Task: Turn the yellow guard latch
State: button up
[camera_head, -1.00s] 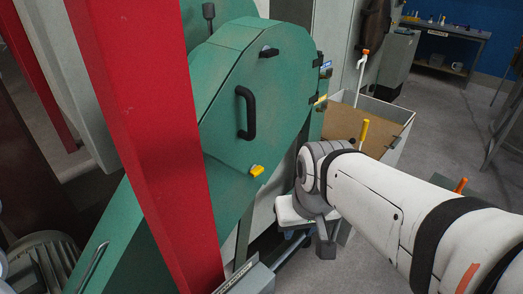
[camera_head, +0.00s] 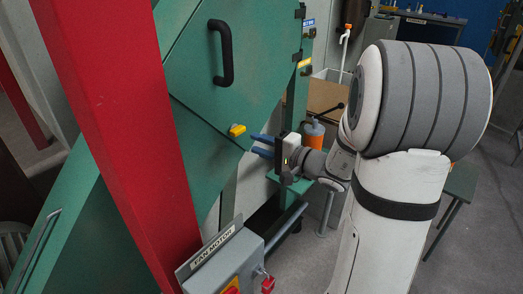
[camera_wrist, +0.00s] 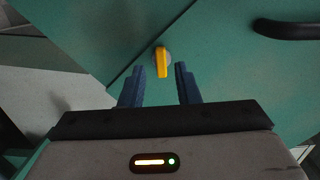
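The yellow guard latch (camera_head: 237,130) is a small knob on the lower edge of the green machine guard (camera_head: 200,90). In the wrist view the latch (camera_wrist: 161,62) shows its yellow bar lying roughly up and down in the picture, on a round grey base. My gripper (camera_head: 258,145) is to the right of the latch and a little below it in the head view, its blue fingers pointing at the guard. In the wrist view my gripper (camera_wrist: 160,84) has its two fingers apart, with nothing between them, and the latch appears beyond the gap. The fingers look clear of it.
A black handle (camera_head: 222,52) stands out from the guard above the latch. A red post (camera_head: 125,130) rises on the left. A grey box labelled FAN MOTOR (camera_head: 225,265) is below. An orange cylinder (camera_head: 314,135) is behind my gripper.

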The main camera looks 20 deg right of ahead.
aim_at(241, 133)
jog(key=shift+m+t+h, duration=0.3)
jog(key=shift+t+h, duration=0.1)
jog(key=shift+t, duration=0.2)
jog(key=x, duration=0.2)
jog(key=d+x, duration=0.1)
jog(key=x, duration=0.2)
jog(key=w+x, duration=0.1)
jog(key=x, duration=0.1)
jog(key=shift+w+f+b, duration=0.3)
jog(key=shift+b, duration=0.05)
jog(key=shift+r, duration=0.1)
jog(key=c, duration=0.6)
jog(key=m, duration=0.8)
jog(key=shift+m, duration=0.3)
jog(key=m, duration=0.8)
jog(key=shift+m, duration=0.3)
jog(key=shift+o, duration=1.4)
jog(key=shift+m, duration=0.4)
jog(key=o, duration=0.6)
jog(key=shift+c, duration=0.2)
